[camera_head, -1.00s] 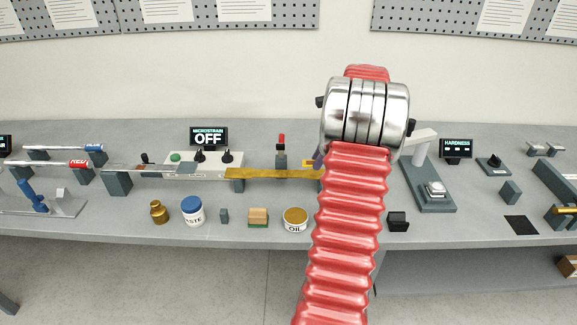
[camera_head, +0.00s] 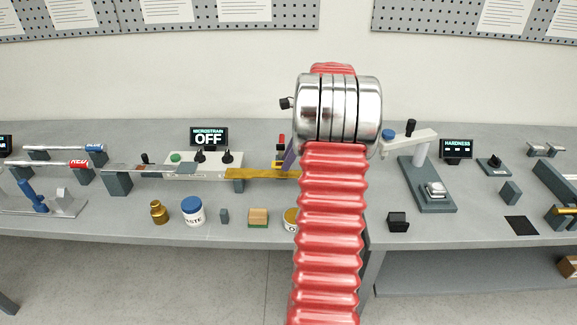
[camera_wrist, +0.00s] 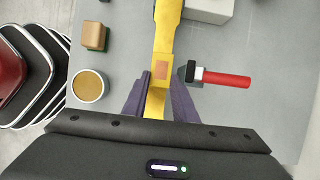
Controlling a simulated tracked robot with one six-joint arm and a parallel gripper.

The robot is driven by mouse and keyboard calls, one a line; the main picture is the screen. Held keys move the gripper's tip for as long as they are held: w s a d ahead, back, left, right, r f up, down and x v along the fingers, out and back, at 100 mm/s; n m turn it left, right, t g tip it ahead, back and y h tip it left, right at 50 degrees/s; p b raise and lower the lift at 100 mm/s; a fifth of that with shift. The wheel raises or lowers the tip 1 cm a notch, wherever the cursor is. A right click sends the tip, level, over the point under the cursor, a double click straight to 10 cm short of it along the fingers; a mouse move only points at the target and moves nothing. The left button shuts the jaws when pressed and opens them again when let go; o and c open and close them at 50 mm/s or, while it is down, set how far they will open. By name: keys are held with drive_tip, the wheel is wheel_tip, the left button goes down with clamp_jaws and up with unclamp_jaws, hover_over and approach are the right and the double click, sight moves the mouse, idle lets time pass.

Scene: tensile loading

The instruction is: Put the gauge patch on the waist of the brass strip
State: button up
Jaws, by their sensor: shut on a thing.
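The brass strip (camera_head: 243,173) lies across supports in the middle of the bench. In the wrist view the strip (camera_wrist: 168,14) runs down from the top edge and narrows towards its waist (camera_wrist: 163,44). My gripper (camera_wrist: 160,92) is shut on the gauge patch (camera_wrist: 161,70), a yellow piece with a copper-orange square at its front end. The square is over the strip, just below the narrowing in the wrist view. I cannot tell whether it touches. In the head view my arm covers the strip's right end, and a purple finger (camera_head: 290,153) shows beside it.
An oil tin (camera_wrist: 88,86) and a tan-green block (camera_wrist: 95,36) are on the left. The microstrain display (camera_head: 208,137) reads OFF. A paste jar (camera_head: 192,211) stands in front.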

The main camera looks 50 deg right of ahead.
sight(286, 173)
wheel_tip(286, 173, down, 3)
drive_tip(key=shift+r, duration=0.1)
drive_tip(key=shift+o, duration=0.2)
drive_tip(key=shift+s+f, duration=0.1)
drive_tip(key=shift+f, duration=0.2)
drive_tip(key=shift+s+a+f, duration=0.1)
drive_tip(key=shift+f, duration=0.5)
drive_tip(key=o, duration=1.1)
drive_tip(key=shift+c, duration=0.2)
drive_tip(key=shift+r, duration=0.45)
drive_tip(key=v, duration=1.2)
drive_tip(key=shift+r, duration=0.35)
